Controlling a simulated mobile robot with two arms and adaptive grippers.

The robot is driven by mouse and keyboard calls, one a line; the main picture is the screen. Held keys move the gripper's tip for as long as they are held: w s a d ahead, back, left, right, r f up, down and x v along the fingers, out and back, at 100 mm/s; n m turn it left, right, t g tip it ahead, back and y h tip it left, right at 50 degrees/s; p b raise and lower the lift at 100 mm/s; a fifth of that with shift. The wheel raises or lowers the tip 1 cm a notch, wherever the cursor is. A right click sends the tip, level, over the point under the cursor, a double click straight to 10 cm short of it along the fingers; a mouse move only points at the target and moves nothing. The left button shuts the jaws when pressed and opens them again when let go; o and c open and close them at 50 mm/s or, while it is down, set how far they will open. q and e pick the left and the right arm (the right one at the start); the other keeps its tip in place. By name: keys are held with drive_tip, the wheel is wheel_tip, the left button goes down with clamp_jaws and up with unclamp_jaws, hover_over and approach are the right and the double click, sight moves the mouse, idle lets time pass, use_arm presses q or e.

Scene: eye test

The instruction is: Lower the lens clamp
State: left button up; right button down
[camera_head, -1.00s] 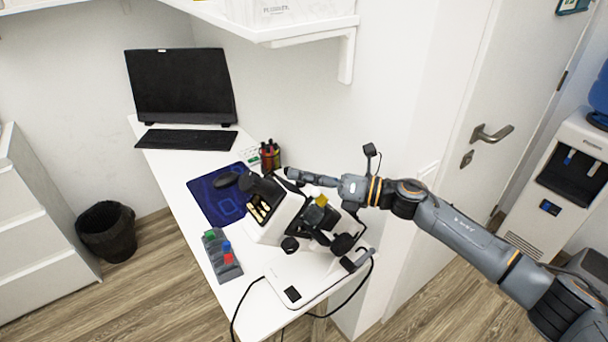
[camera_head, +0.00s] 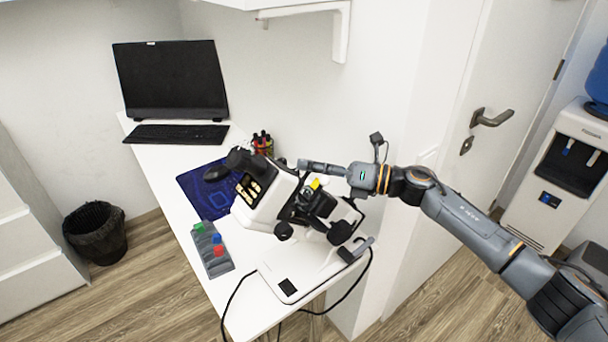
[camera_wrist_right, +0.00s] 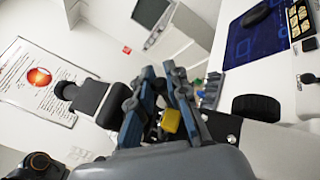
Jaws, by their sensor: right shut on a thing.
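A white and black lens-measuring instrument (camera_head: 262,200) stands on the white desk, with a dark eyepiece and a small button panel. A yellow part (camera_head: 315,184) shows on its black middle section, just below my right gripper (camera_head: 304,164). In the right wrist view the yellow part (camera_wrist_right: 171,121) shows between the two fingers of my right gripper (camera_wrist_right: 160,72), whose tips lean close together. The right gripper is shut on a part that I take for the lens clamp; the fingers largely hide it. My left gripper is in no view.
A grey block with coloured buttons (camera_head: 212,248) lies at the desk's left edge. A blue mat (camera_head: 206,192) with a mouse, a keyboard (camera_head: 176,134), a monitor (camera_head: 171,80) and a pen holder (camera_head: 262,144) are farther back. A wall shelf (camera_head: 300,8) hangs above.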

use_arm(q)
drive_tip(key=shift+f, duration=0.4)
use_arm(e)
drive_tip(key=shift+d+f, duration=0.15)
drive_tip(key=shift+f, duration=0.1)
drive_tip(key=shift+d, duration=0.1)
drive_tip(key=c, duration=1.6)
unclamp_jaws()
drive_tip(key=shift+f, duration=0.1)
drive_tip(key=shift+w+d, duration=0.15)
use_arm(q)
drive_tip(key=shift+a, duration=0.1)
use_arm(e)
drive_tip(key=shift+r, duration=0.2)
wheel_tip(320, 180, up, 10)
drive_tip(key=shift+f, duration=0.1)
